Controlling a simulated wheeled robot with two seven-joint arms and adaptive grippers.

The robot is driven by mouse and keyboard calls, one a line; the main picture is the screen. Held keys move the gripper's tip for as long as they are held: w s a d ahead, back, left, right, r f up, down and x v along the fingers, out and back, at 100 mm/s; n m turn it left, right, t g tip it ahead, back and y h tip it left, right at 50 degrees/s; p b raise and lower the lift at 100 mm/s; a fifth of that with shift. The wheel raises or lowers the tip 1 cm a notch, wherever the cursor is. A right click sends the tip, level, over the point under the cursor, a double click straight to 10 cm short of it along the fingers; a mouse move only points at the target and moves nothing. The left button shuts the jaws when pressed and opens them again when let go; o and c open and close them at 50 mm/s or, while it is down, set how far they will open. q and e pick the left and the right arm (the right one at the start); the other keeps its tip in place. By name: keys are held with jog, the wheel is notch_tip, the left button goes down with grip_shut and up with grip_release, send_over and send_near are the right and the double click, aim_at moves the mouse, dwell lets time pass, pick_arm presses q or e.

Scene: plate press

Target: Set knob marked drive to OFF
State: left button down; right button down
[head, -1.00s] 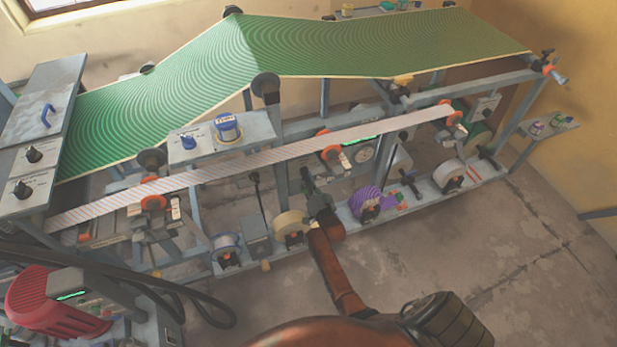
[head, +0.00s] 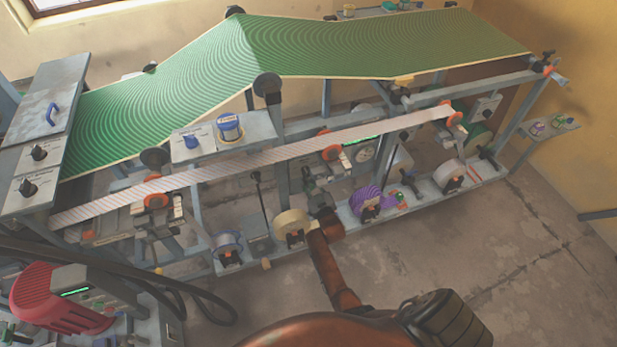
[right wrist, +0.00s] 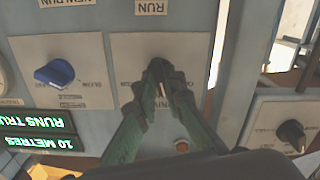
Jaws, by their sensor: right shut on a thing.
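My right gripper (right wrist: 159,80) is shut in the right wrist view, its two green-tinted fingers closing together on a small knob. The knob is mostly hidden between the fingertips, so its pointer does not show. It sits on a pale square plate (right wrist: 190,52) with a "RUN" label above it; I cannot read the word "drive" there. In the head view my right gripper (head: 321,196) reaches low into the machine's front, at the end of the reddish arm, and the knob is hidden. My left gripper is not in view.
A blue knob (right wrist: 54,73) is on the plate to the left, and a black knob (right wrist: 292,134) is on a separate panel to the right. Lit green displays (right wrist: 38,121) are at lower left. In the head view, tape rolls (head: 292,228) flank the arm; open floor (head: 490,270) lies in front.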

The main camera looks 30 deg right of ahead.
jog(key=n, duration=0.3)
jog(key=n+b, duration=0.1)
jog(key=shift+s+f, duration=0.1)
jog(key=shift+f, duration=0.15)
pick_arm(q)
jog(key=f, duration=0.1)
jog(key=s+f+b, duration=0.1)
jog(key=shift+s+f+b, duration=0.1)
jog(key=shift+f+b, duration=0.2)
pick_arm(e)
jog(key=n, duration=0.4)
jog(key=shift+n, duration=0.3)
jog(key=shift+d+r, duration=0.1)
jog(key=c, duration=2)
grip_release()
jog(key=shift+r, duration=0.1)
jog(key=shift+s, duration=0.35)
jog(key=v, duration=0.6)
jog(key=shift+s+a, duration=0.25)
jog(key=shift+s, duration=0.05)
